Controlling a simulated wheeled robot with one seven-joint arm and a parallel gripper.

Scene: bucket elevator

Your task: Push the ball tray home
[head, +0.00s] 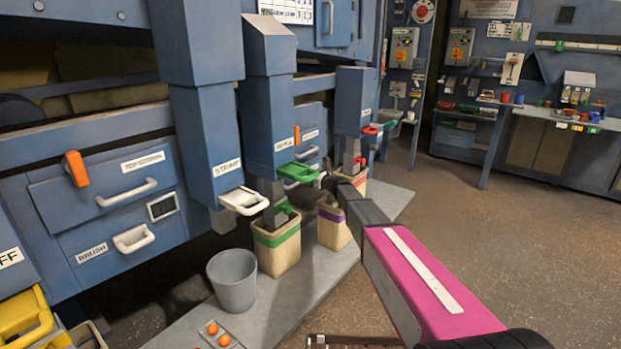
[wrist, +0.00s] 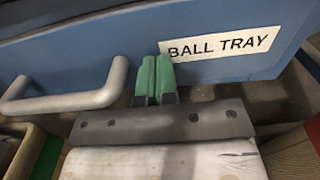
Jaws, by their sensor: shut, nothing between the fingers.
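The ball tray (wrist: 225,70) fills the upper part of the wrist view as a blue front panel. It has a white label reading BALL TRAY and a grey bar handle (wrist: 75,98) on the left. My gripper (wrist: 154,62) is shut and empty, its two green fingers side by side. The fingertips are at the panel, right of the handle and just left of the label; I cannot tell whether they touch. In the head view a blue drawer front (head: 312,142) with a light handle shows behind the middle column, near the end of my arm; its label is too small to read.
Blue columns with spouts stand left of my arm. Below them are bins with green (head: 277,245) and purple (head: 334,222) bands and a grey bucket (head: 232,280) on a low platform. A drawer with an orange latch (head: 76,168) is at left. Open floor lies right.

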